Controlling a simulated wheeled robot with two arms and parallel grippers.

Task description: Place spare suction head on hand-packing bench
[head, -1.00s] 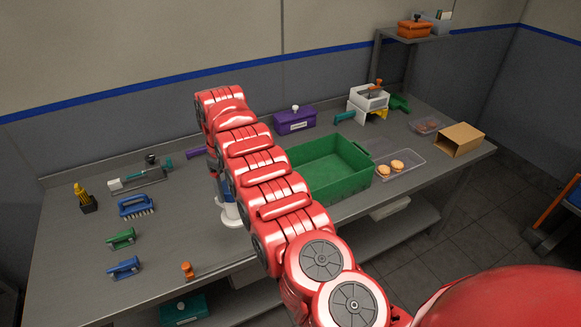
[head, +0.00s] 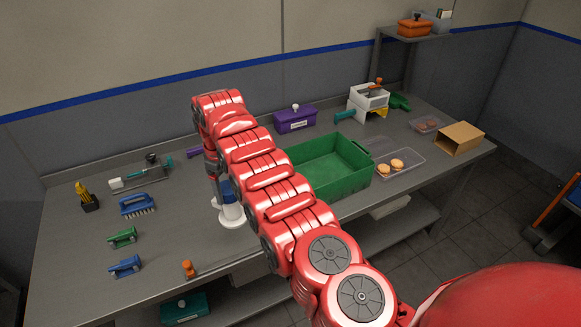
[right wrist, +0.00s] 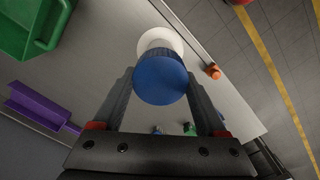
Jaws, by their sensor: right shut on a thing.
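The spare suction head has a blue upper body and a wide white base (head: 231,218). In the head view it stands upright over the middle of the grey hand-packing bench (head: 185,240). I cannot tell whether its base touches the bench top. My right gripper (head: 222,187) is shut on it from above and partly hidden by my arm. In the right wrist view, the two fingers of the right gripper (right wrist: 161,90) press either side of the blue body (right wrist: 160,78), with the white part beyond. My left gripper is not in view.
A green crate (head: 345,185) stands right of the suction head, with a purple box (head: 294,118) behind. A clear tray of biscuits (head: 412,170) and a cardboard box (head: 460,138) lie farther right. Brushes (head: 137,203) are at left, and a small orange item (head: 188,268) is near the front edge.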

